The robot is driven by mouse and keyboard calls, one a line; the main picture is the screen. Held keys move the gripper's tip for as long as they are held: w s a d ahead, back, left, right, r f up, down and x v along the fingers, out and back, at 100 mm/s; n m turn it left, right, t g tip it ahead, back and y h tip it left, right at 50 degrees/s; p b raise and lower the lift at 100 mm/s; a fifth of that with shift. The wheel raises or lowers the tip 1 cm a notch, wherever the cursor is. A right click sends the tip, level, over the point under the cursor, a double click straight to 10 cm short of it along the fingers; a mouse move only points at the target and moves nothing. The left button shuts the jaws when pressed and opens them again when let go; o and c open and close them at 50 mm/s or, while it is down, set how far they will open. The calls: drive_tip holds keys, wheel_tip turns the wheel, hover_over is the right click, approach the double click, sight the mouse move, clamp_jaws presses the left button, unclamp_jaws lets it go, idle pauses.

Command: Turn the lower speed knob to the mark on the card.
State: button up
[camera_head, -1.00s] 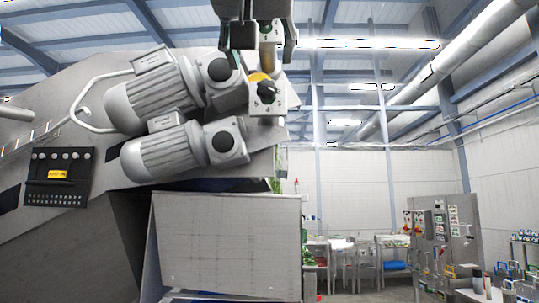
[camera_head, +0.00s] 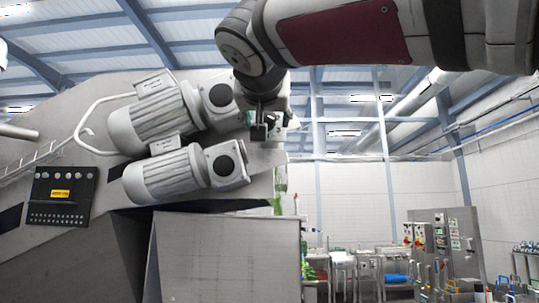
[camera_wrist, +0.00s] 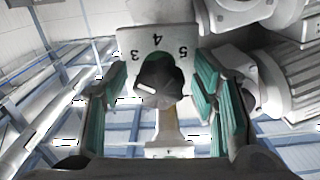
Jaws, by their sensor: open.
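The lower speed knob (camera_wrist: 160,80) is black, with a white pointer line on its left side in the wrist view, below the printed 3. Its pale plate (camera_wrist: 127,42) shows 3, 4 and 5. My gripper (camera_wrist: 162,95) is open, with one teal-padded finger on each side of the knob and a visible gap to both. In the head view my gripper (camera_head: 262,127) is in front of the plate and hides the knob. Part of a second pale plate (camera_wrist: 170,152) shows at the bottom of the wrist view. I cannot make out the mark on any card.
Two grey motors, an upper one (camera_head: 158,118) and a lower one (camera_head: 165,175), are close left of my gripper. A black panel (camera_head: 62,195) with a yellow label is farther left. A control cabinet (camera_head: 440,235) stands far right.

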drive_tip(key=shift+c, duration=0.5)
drive_tip(key=c, duration=1.1)
